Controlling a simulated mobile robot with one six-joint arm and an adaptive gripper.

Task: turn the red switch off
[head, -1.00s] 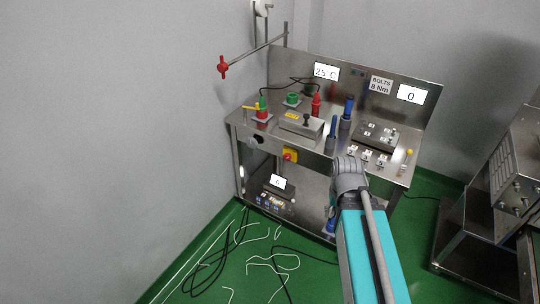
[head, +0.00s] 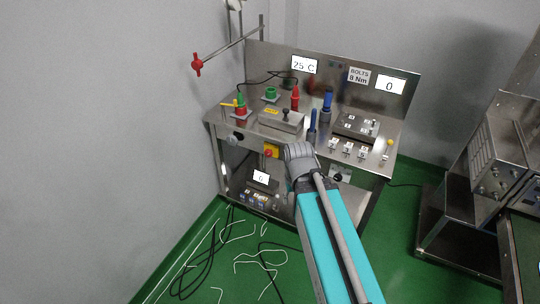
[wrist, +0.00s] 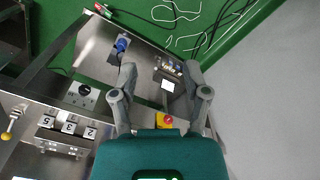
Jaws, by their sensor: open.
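The red switch (head: 268,153) is a red knob on a yellow plate on the front of the steel workbench (head: 232,117). In the wrist view the red switch (wrist: 167,120) shows low between my finger bases, close to the teal wrist body. My gripper (wrist: 160,72) is open and empty, its two grey fingers spread apart. In the head view my gripper (head: 296,150) is just right of the switch and hides part of the bench front. I cannot tell whether it touches anything.
A red-ended horizontal rod (head: 197,64) juts out at the upper left. A black rotary knob (wrist: 84,89) sits on the bench front. A small display unit (head: 261,177) stands on the lower shelf. Cables (head: 205,255) lie on the green floor. Another steel machine (head: 490,165) stands at right.

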